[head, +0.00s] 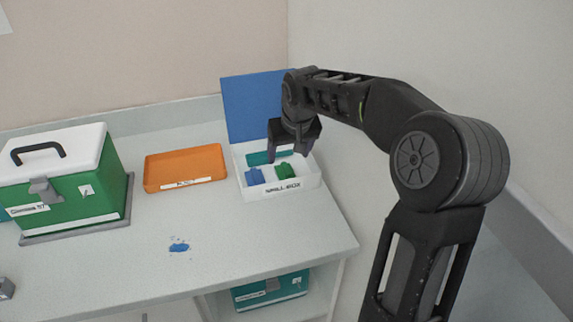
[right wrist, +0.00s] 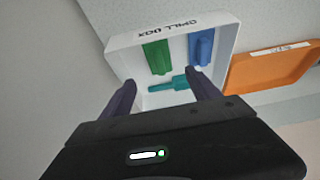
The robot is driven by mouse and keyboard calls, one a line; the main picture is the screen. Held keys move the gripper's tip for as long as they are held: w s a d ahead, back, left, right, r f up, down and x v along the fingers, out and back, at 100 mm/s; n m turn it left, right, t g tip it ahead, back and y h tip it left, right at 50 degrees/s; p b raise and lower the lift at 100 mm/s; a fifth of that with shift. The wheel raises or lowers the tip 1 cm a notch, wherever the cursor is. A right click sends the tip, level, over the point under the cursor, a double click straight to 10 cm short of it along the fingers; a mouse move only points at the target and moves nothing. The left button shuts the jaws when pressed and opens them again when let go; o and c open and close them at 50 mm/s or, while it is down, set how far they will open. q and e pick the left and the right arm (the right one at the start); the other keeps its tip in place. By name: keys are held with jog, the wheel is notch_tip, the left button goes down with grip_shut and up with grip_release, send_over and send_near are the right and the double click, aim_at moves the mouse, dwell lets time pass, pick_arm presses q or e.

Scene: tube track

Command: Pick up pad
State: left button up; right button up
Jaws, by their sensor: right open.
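The white spill box (head: 286,190) stands open at the back right of the counter, with its blue lid (head: 250,105) upright behind it. Inside are a blue piece (head: 255,177), a green piece (head: 285,171) and a teal piece (head: 258,158). Which one is the pad I cannot tell. My right gripper (head: 288,150) is open and empty above the box. In the right wrist view its fingers (right wrist: 163,88) point into the box, with the teal piece (right wrist: 179,83) near their tips and the green piece (right wrist: 157,57) and blue piece (right wrist: 201,47) beyond.
An orange tray (head: 186,168) lies left of the box. A green case with a white lid (head: 75,178) stands further left. A small blue spill (head: 179,246) marks the front counter. A teal case (head: 270,290) sits on the shelf below. The wall is close behind.

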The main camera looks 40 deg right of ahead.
aim_at(286, 167)
jog(key=shift+s+a+r, duration=0.1)
jog(key=shift+s+a, duration=0.05)
jog(key=shift+x, duration=1.45)
jog(key=shift+r, duration=0.1)
jog(key=shift+p+x, duration=0.95)
jog(key=shift+x, duration=1.7)
jog(key=shift+s, duration=0.1)
jog(key=c, duration=1.4)
